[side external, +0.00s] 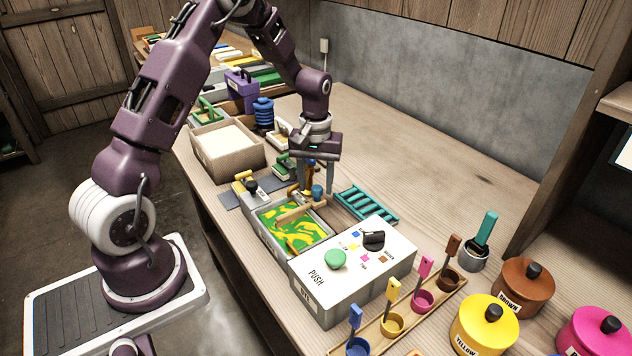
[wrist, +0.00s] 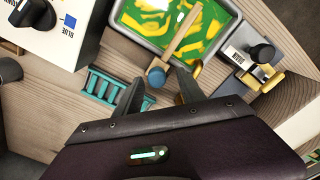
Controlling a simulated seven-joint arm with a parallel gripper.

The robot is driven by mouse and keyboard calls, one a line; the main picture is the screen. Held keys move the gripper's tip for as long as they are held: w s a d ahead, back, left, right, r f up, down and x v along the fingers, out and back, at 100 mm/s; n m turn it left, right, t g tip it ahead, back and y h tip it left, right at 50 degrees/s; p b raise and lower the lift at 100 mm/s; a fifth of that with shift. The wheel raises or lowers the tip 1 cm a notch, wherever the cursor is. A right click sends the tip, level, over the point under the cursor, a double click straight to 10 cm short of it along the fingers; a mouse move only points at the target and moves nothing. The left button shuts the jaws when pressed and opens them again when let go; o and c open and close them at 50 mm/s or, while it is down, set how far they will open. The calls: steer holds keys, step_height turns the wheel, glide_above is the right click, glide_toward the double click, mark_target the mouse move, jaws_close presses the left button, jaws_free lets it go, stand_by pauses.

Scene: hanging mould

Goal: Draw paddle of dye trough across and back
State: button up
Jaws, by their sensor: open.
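The dye trough (side external: 264,238) is a grey open tray with swirled green and yellow dye. It also shows at the top of the wrist view (wrist: 133,39). The paddle has a wooden bar lying over the dye (side external: 294,213) and a round blue knob (side external: 318,191) at its end; in the wrist view the wooden shaft (wrist: 181,33) ends in the blue knob (wrist: 157,76). My gripper (side external: 319,184) is open above the trough's far edge, fingers pointing down around the knob. In the wrist view the fingertips (wrist: 158,90) are on either side of the knob, with gaps visible.
A white PUSH box (side external: 345,285) with a green button stands beside the trough. A teal rack (side external: 366,205) lies behind it. A small grey device with a black knob (side external: 252,186) and a cardboard box (side external: 227,160) are on the other side. The bench's back right is clear.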

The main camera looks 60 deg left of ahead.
step_height(320, 180, up, 7)
steer(key=shift+r, duration=0.1)
stand_by(0.3)
steer(key=shift+d, duration=0.3)
step_height(320, 180, down, 7)
steer(key=shift+f, duration=0.15)
steer(key=shift+c, duration=0.2)
jaws_close()
stand_by(1.1)
